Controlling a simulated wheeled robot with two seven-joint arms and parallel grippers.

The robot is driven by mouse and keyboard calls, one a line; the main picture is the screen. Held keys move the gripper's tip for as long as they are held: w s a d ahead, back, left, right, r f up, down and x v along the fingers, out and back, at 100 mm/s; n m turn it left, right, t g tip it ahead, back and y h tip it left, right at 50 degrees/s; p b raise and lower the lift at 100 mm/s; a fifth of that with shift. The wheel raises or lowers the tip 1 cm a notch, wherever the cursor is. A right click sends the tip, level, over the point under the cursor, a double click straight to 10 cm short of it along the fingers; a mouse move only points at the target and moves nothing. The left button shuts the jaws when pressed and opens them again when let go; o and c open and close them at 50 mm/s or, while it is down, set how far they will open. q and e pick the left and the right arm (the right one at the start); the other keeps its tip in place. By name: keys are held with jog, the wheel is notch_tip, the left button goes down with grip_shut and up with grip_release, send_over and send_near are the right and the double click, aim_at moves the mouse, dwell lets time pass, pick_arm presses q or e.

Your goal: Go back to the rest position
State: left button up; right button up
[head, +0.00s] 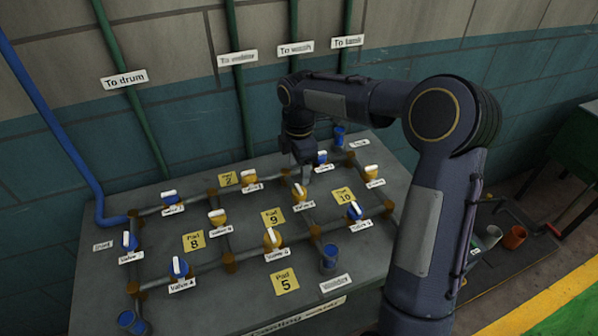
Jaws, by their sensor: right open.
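My right arm comes in from the lower right and bends over a grey table (95,283). My right gripper (304,178) points down over the table, open, close to an orange valve with a white handle (299,191) and to a blue valve (321,158). Whether it touches either valve is too small to tell. I see nothing held in it. My left gripper and left arm are not in view.
Pipes with several blue and orange valves, such as one at the front (272,238), cover the table top. Yellow pad labels (285,281) lie between them. A blue pipe (55,125) and green pipes (133,95) run along the wall. An orange cup (514,237) stands at right.

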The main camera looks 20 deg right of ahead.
jog(key=shift+r, duration=0.1)
dwell(0.3)
jog(key=s+r+m+t+y, duration=0.1)
jog(key=s+r+m, duration=0.25)
jog(key=s, duration=0.35)
jog(key=s+r+m+t, duration=0.1)
jog(key=s+r+m, duration=0.2)
jog(key=s+m, duration=0.3)
jog(key=s+a+f+m+t+y, duration=0.1)
jog(key=s+a+m, duration=0.1)
jog(key=s+m, duration=0.3)
jog(key=s+a+f+m+t+y, duration=0.1)
jog(key=s+m, duration=0.4)
jog(key=s, duration=0.5)
jog(key=shift+a+f+t+y, duration=0.3)
jog(key=shift+a+t+y, duration=0.1)
jog(key=shift+a+t, duration=0.35)
jog(key=shift+s+d, duration=0.15)
jog(key=shift+d, duration=0.05)
